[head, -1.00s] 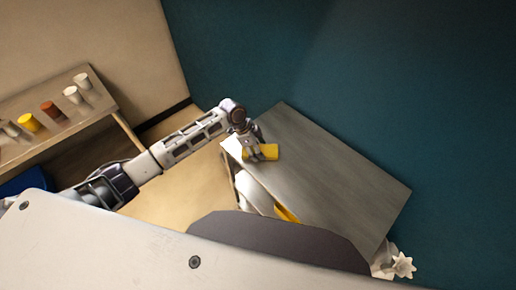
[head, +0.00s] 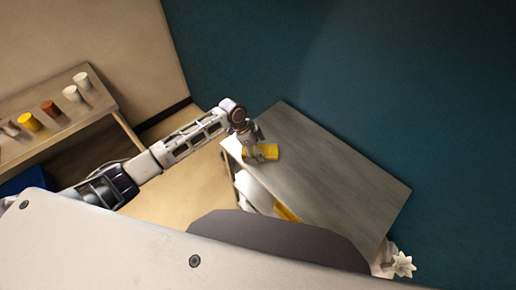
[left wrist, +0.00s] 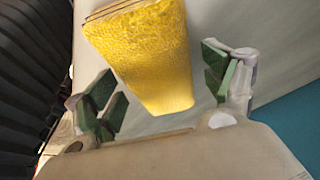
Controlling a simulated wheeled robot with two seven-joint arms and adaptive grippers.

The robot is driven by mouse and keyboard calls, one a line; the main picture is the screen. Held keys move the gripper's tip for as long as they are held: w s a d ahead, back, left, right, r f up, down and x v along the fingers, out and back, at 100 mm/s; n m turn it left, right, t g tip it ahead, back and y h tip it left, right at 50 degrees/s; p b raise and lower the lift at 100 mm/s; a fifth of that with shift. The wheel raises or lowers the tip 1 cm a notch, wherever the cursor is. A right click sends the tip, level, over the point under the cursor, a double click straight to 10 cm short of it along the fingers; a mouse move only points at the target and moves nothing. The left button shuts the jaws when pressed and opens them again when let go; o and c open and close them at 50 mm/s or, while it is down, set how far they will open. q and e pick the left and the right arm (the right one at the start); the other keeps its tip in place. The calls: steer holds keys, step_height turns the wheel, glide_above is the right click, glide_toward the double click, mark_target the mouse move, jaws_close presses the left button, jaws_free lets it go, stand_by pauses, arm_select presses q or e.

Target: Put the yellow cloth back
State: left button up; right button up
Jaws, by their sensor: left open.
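The yellow cloth (head: 268,151) lies folded on the grey table top (head: 330,180), near its left end. It also shows in the left wrist view (left wrist: 150,60), with a textured surface and layered edges. My left gripper (head: 252,153) is at the cloth's left side in the head view. In the left wrist view its green-padded fingers (left wrist: 165,88) are spread wide, one on each side of the cloth, with gaps between them and it.
A shelf (head: 110,108) at the left holds several cups, including a yellow cup (head: 29,122) and a red-brown cup (head: 50,108). White and yellow items (head: 287,213) sit below the table top. A teal wall (head: 380,80) stands behind the table. The table's right part is clear.

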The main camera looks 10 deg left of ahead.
arm_select(q)
steer(key=v, duration=1.2)
steer(key=shift+r+b, duration=0.15)
steer(key=shift+b, duration=0.2)
stand_by(0.4)
